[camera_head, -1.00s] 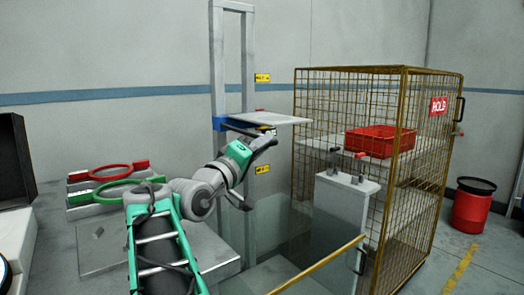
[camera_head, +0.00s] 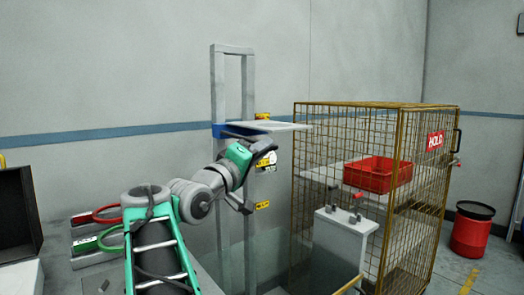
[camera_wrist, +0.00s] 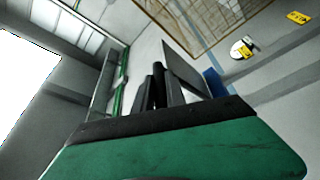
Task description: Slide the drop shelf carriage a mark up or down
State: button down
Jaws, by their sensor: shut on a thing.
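The drop shelf carriage has a blue bracket (camera_head: 229,131) on a grey upright rail (camera_head: 219,90) and a pale shelf plate (camera_head: 285,126) reaching right, slightly blurred. It stands just below the upper yellow mark (camera_head: 262,116) and well above the lower yellow mark (camera_head: 262,205). My gripper (camera_head: 265,149) is just under the shelf, shut on the carriage. The exact grip point is hidden in the head view. In the wrist view, the dark fingers (camera_wrist: 155,90) are close together beside a grey plate (camera_wrist: 183,72) and the blue bracket (camera_wrist: 214,82). A white disc (camera_head: 268,160) shows below the shelf.
A yellow mesh cage (camera_head: 398,150) with a red HOLD sign stands close on the right, with a red crate (camera_head: 378,174) inside. A grey cabinet (camera_head: 342,240) stands before it. A red bin (camera_head: 470,230) is far right.

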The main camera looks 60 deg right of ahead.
jog(key=c, duration=1.4)
grip_release()
jog(key=shift+o, duration=0.2)
jog(key=v, duration=0.7)
jog(key=shift+a, duration=0.35)
jog(key=shift+f, duration=0.1)
